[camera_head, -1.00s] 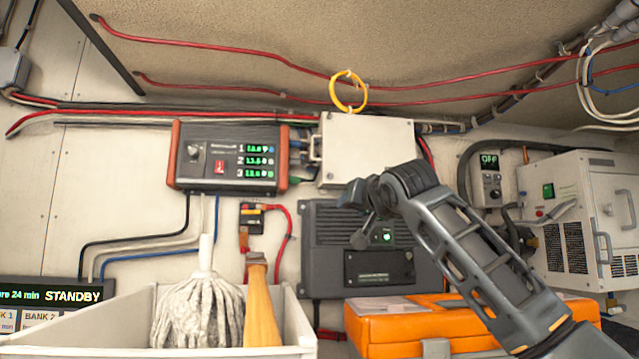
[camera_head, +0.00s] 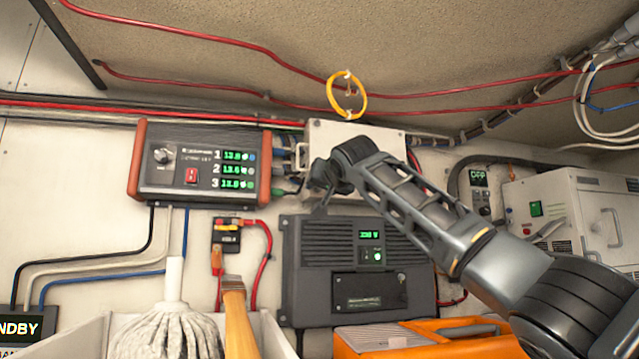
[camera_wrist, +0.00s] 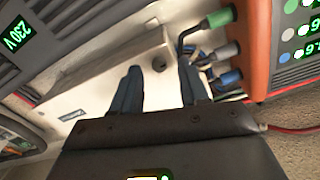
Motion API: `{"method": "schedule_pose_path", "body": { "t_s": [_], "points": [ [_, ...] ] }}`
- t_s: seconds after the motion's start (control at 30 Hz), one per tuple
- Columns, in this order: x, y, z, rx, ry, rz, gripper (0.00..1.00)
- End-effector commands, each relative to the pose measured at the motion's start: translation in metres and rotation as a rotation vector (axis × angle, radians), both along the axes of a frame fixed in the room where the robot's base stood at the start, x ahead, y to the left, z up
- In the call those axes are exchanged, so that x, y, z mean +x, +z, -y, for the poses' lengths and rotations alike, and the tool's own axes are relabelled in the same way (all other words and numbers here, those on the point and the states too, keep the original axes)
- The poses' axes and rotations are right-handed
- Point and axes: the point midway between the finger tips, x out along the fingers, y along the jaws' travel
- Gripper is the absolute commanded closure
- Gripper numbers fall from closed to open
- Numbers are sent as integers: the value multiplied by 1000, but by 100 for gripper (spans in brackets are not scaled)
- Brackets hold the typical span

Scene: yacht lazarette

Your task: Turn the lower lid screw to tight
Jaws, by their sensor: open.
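The white lidded box (camera_head: 375,132) is on the wall right of the red-ended control unit. My arm hides most of its front in the head view. The box also shows in the wrist view (camera_wrist: 105,55), which is turned over. My gripper (camera_wrist: 158,68) is open, with two blue-grey fingers pointing at the box. I cannot tell whether they touch it. In the head view my gripper (camera_head: 318,190) is small and at the box's lower left.
The control unit (camera_head: 205,162) and its cable plugs (camera_wrist: 220,47) are close beside one finger. A dark grey charger (camera_head: 357,265) is below the box. A yellow ring (camera_head: 346,95) hangs above. A mop (camera_head: 172,325) and an orange case (camera_head: 430,340) are in front.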

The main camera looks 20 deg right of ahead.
Motion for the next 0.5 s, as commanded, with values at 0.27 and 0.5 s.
{"method": "schedule_pose_path", "body": {
  "t_s": [0.27, 0.5],
  "points": [
    [14, 0, 0, 0, 0, 1, 56],
    [14, 0, 0, 0, 0, 1, 56]
  ]
}}
